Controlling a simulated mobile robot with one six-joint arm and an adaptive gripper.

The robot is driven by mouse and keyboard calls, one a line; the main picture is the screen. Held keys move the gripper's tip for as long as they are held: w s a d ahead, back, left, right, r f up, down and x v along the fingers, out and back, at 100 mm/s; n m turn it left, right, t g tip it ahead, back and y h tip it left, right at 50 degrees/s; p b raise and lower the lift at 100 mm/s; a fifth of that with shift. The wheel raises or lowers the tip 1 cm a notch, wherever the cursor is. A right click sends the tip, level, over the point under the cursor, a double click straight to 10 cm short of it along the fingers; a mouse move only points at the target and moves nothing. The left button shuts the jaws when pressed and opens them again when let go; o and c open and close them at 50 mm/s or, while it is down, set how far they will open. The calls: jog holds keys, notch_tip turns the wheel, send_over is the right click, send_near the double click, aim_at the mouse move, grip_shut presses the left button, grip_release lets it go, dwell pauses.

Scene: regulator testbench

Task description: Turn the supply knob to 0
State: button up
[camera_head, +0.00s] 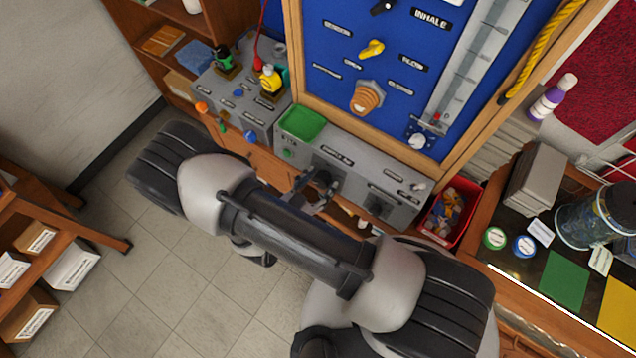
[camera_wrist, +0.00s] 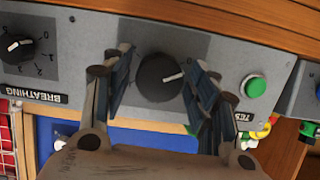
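The supply knob (camera_wrist: 158,80) is a round black dial on the grey panel (camera_wrist: 90,35), in the middle of the wrist view. Its white pointer mark points right and slightly up in that view. My gripper (camera_wrist: 163,80) is open, with one finger on each side of the knob. A gap shows at the left finger; the right finger is very close, and I cannot tell if it touches. In the head view my gripper (camera_head: 318,186) is at the lower grey panel, under the supply label (camera_head: 338,156).
The breathing knob (camera_wrist: 18,47), with a numbered scale, is left in the wrist view. A green button (camera_wrist: 254,86) by the test label is close to my right finger. In the head view, a green tray (camera_head: 302,123) and a red bin (camera_head: 452,212) flank the panel.

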jog(key=shift+o, duration=0.6)
jog(key=shift+a, duration=0.1)
jog(key=shift+s+a+r, duration=0.2)
jog(key=shift+s, duration=0.05)
jog(key=v, duration=1.1)
